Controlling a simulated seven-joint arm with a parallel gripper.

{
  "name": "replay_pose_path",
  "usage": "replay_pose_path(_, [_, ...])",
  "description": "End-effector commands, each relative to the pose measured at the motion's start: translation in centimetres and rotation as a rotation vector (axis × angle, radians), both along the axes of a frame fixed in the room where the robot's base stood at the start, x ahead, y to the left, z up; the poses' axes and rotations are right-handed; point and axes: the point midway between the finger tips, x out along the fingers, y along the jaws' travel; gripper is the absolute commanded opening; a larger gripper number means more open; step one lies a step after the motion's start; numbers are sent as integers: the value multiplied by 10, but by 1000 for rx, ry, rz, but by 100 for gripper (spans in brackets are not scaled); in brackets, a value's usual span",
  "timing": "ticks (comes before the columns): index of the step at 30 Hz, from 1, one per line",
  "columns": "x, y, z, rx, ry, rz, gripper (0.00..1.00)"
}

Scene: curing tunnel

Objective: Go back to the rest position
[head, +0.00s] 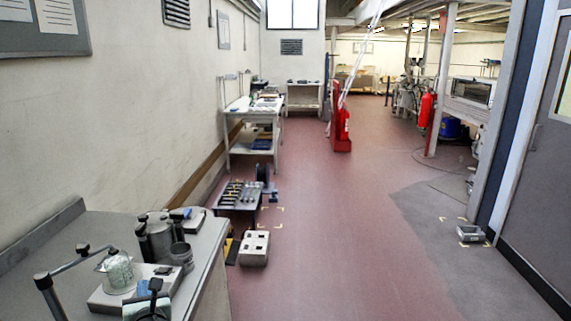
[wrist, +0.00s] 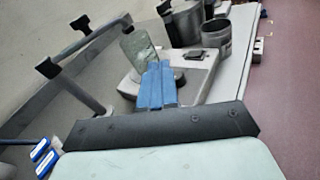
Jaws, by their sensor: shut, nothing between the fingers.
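My gripper (wrist: 157,66) shows in the wrist view. Its blue fingers lie side by side with no visible gap and nothing between them. Beyond the fingertips are a clear glass jar (wrist: 141,54) and a pale flat-topped box (wrist: 203,66); the fingers hide part of the box. I cannot tell how far the fingertips are from them. The jar (head: 118,272) and box (head: 107,300) stand there on the grey bench (head: 205,245) at lower left.
A bent grey rail with dark knobs (head: 60,269) rises left of the jar. Dark metal cans (head: 160,238) stand behind the box. A low table with tools (head: 226,208) and a pale block (head: 254,248) stand beyond the bench. The red floor (head: 330,230) is clear in the middle.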

Motion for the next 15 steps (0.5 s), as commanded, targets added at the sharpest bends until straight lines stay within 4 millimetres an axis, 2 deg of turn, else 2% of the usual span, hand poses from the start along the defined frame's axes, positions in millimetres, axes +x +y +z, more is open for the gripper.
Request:
replay_pose_path(1, [16, -17, -25, 21, 70, -53, 0])
replay_pose_path(6, [56, -74, -101, 129, 302, -245, 0])
replay_pose_path(10, [77, -122, -158, 221, 463, -408, 0])
replay_pose_path(15, [90, -189, -230, 348, 652, -642, 0])
